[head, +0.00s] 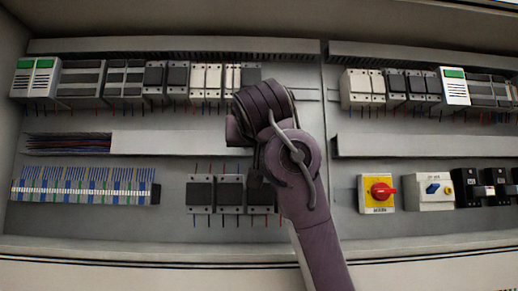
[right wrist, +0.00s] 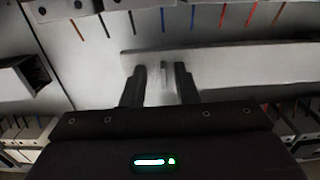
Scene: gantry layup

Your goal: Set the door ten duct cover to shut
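The pale grey duct cover (head: 175,144) lies over the middle wire duct of the left panel. In the head view the duct's left stretch is uncovered and shows dark and reddish wires (head: 68,144). The cover also shows in the right wrist view (right wrist: 245,60), with a small upright tab (right wrist: 164,70) near its end. My right gripper (right wrist: 160,84) has its two dark fingers apart, one on each side of the tab, with gaps visible. In the head view my right arm hides the fingers and the cover's right part. My left gripper is not in view.
Relays and modules (head: 215,80) line the row above, and contactors (head: 201,194) and a terminal strip (head: 85,187) sit below, with short coloured wires. To the right are another duct (head: 430,145) and a red rotary switch (head: 381,191) on yellow.

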